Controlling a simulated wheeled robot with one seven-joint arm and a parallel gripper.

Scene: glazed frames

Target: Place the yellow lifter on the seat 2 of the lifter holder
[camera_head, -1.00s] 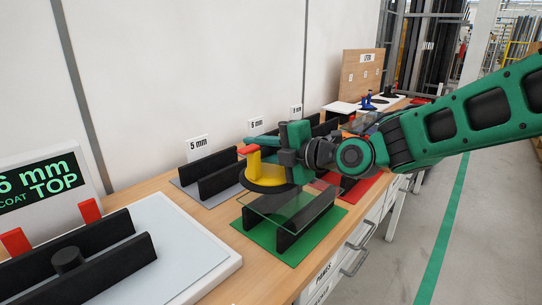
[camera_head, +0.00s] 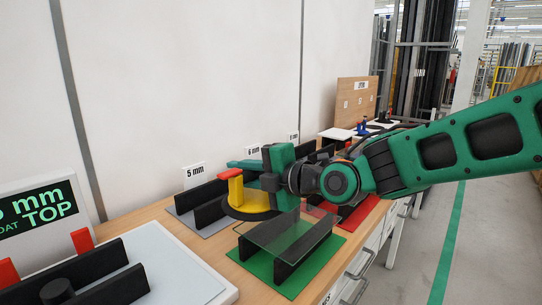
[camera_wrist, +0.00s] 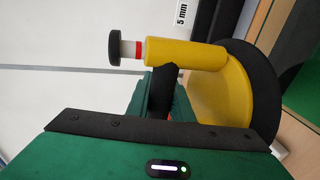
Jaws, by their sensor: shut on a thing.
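The yellow lifter (camera_head: 254,199) is in my gripper (camera_head: 272,190), above the bench between the grey and green mats. It has a red-topped yellow handle and a black disc underneath. In the wrist view the yellow lifter (camera_wrist: 215,90) fills the upper right, its handle pointing left and its black disc at the right. The jaws are shut on it, though the grip itself is partly hidden. The lifter holder (camera_head: 357,101) seems to be the wooden board and white base at the far end of the bench. A blue lifter (camera_head: 362,128) stands there; seat numbers are too small to read.
A glass pane (camera_head: 290,232) rests on black rails over the green mat (camera_head: 305,272), close to the lifter. Black rails (camera_head: 211,205) stand on the grey mat by the 5 mm sign (camera_head: 195,176). A red mat (camera_head: 357,214) lies behind my gripper. The floor aisle at right is clear.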

